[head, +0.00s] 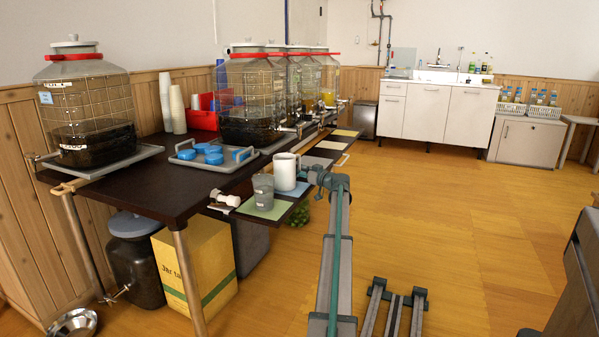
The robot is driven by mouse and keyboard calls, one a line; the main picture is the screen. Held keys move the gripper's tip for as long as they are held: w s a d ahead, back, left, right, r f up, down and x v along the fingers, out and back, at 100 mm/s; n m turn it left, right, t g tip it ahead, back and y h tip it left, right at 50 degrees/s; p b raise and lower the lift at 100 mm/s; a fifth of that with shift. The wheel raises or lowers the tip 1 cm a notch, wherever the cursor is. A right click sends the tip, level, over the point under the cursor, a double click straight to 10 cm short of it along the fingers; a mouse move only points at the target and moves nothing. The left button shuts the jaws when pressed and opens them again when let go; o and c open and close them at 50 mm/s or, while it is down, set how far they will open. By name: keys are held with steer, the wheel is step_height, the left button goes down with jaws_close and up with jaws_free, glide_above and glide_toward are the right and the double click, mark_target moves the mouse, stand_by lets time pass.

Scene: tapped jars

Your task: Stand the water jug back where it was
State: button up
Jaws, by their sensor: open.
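The water jug (285,173), a white pitcher, stands upright on a pale blue mat (296,191) on the low front shelf. A grey cup (263,190) stands just left of it, on a green mat (262,210). My gripper (311,176) is at the end of my arm, immediately right of the jug. It is open, but its fingers are small and hard to make out. I cannot tell whether they touch the jug's handle side.
Large tapped jars (88,105) stand on the dark table (165,180). A grey tray (186,160) holds blue lids. A white fitting (224,199) is left of the cup. More mats (331,145) line the shelf behind the jug. The floor to the right is open.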

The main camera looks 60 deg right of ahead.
steer(key=s+a+b, duration=0.1)
steer(key=s+b, duration=0.1)
steer(key=s, duration=0.5)
steer(key=shift+s+a, duration=0.15)
steer(key=shift+s, duration=0.15)
stand_by(1.2)
steer(key=s+a, duration=0.2)
steer(key=s, duration=0.9)
steer(key=shift+s, duration=0.4)
